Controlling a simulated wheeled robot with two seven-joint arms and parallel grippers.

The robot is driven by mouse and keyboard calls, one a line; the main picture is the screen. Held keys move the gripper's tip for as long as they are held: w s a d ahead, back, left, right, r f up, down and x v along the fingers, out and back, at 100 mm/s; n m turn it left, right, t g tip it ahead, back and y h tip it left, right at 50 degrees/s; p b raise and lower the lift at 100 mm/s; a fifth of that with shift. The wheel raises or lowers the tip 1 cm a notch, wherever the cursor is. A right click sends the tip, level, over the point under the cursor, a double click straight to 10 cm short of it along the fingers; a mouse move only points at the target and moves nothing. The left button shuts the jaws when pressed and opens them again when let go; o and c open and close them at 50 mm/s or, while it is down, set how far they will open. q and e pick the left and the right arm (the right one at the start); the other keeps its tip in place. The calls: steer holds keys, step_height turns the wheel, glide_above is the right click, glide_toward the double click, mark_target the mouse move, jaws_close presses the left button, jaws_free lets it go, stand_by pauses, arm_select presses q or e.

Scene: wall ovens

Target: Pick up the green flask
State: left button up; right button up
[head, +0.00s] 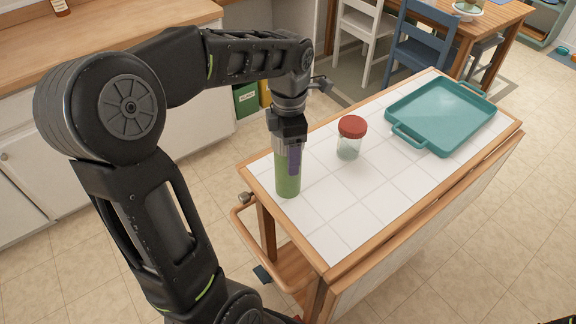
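The green flask (287,184) stands upright at the near left end of the white-tiled cart top. My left gripper (291,160) points straight down over it, and its upper part is hidden by the gripper. One purple finger lies against or just in front of the flask's side. The other finger is hidden, so I cannot tell whether the grip is closed. My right gripper is not in view.
A clear jar with a red lid (351,137) stands to the right of the flask. A teal tray (440,116) lies at the cart's far end. The cart's wooden edge (254,190) is close to the flask. Chairs (424,45) and a table stand behind.

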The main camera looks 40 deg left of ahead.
arm_select(q)
jaws_close()
